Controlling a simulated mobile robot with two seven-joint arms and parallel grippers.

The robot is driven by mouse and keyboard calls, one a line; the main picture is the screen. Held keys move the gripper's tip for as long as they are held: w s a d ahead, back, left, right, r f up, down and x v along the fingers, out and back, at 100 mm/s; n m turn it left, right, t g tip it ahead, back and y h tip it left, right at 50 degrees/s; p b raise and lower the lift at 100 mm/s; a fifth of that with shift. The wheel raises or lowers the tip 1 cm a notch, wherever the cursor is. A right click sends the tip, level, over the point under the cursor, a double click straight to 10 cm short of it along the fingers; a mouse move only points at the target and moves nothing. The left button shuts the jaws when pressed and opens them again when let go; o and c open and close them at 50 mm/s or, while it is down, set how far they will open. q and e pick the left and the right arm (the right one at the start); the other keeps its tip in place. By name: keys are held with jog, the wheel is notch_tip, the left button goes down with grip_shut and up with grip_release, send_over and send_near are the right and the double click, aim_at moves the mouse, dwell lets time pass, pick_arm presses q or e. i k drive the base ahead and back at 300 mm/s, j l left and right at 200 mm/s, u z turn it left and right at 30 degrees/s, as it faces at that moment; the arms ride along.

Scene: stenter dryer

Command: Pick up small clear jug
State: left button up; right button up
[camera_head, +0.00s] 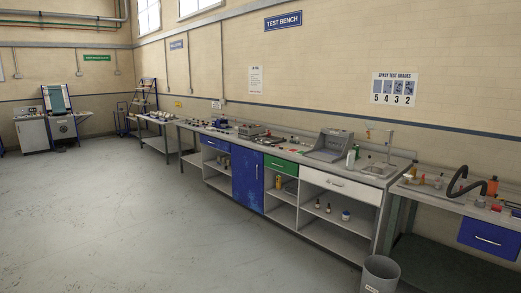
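I cannot make out a small clear jug for certain; the items on the long workbench (310,170) are too small and far away. A pale bottle (351,157) stands on the bench beside a grey box-like device (328,146). Several more small objects lie along the bench top. Neither of my grippers is in view.
The bench runs along the right wall, with a blue door (246,177), a green drawer (281,166) and open shelves. A grey bin (380,274) stands at its near end. A second bench (440,198) is at the right. The floor (110,215) at left is clear.

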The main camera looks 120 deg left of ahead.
aim_at(351, 154)
jog(key=u, duration=4)
